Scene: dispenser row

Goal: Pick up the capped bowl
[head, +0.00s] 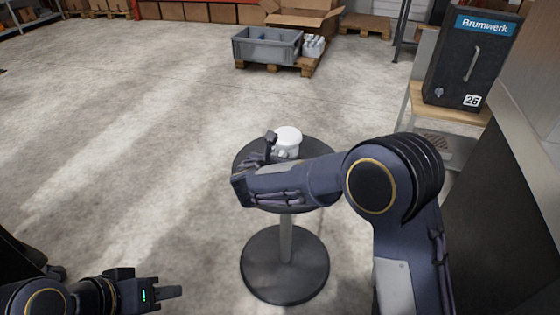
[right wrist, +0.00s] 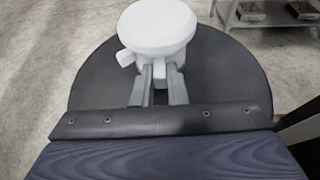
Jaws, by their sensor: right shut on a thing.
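The capped bowl (head: 287,138) is white with a round lid and stands on a small round dark table (head: 243,163). In the right wrist view the bowl (right wrist: 157,27) is at the top middle, with a small handle sticking out at its left. My right gripper (right wrist: 162,72) is shut on the bowl's near side, below the lid. In the head view my right arm hides part of the table and the right gripper (head: 272,146) is partly seen beside the bowl. My left gripper (head: 168,293) is low at the left, far from the bowl; its finger opening cannot be made out.
A dark Brumwerk box (head: 468,62) stands on a wooden-topped stand (head: 447,112) at the right. A grey crate (head: 267,47) and white bottles sit on a pallet at the back. The floor left of the table is clear.

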